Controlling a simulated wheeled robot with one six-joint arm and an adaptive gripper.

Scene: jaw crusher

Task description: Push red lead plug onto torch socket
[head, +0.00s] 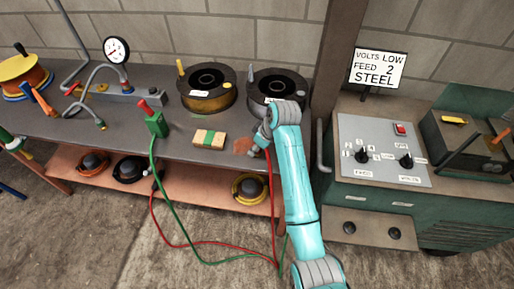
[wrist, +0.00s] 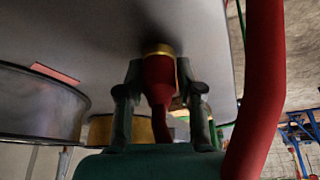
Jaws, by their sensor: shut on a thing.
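My gripper (head: 259,139) is over the right end of the grey bench, in front of the right-hand spool. In the wrist view my gripper (wrist: 160,90) is shut on the red lead plug (wrist: 158,78), which has a brass-coloured ring at its far end. The plug's tip is in or against a dark shaded patch on a grey surface; I cannot tell whether it touches. The red lead (wrist: 258,90) runs large down the right of the wrist view. In the head view the red lead (head: 271,200) hangs from my gripper to the floor. I cannot make out the torch socket.
A green block with a red top (head: 155,122) and a green cable stands on the bench. A sponge-like block (head: 208,139) lies left of my gripper. Two spools (head: 207,88) stand behind. A post (head: 333,70) and a green control cabinet (head: 385,150) stand to the right.

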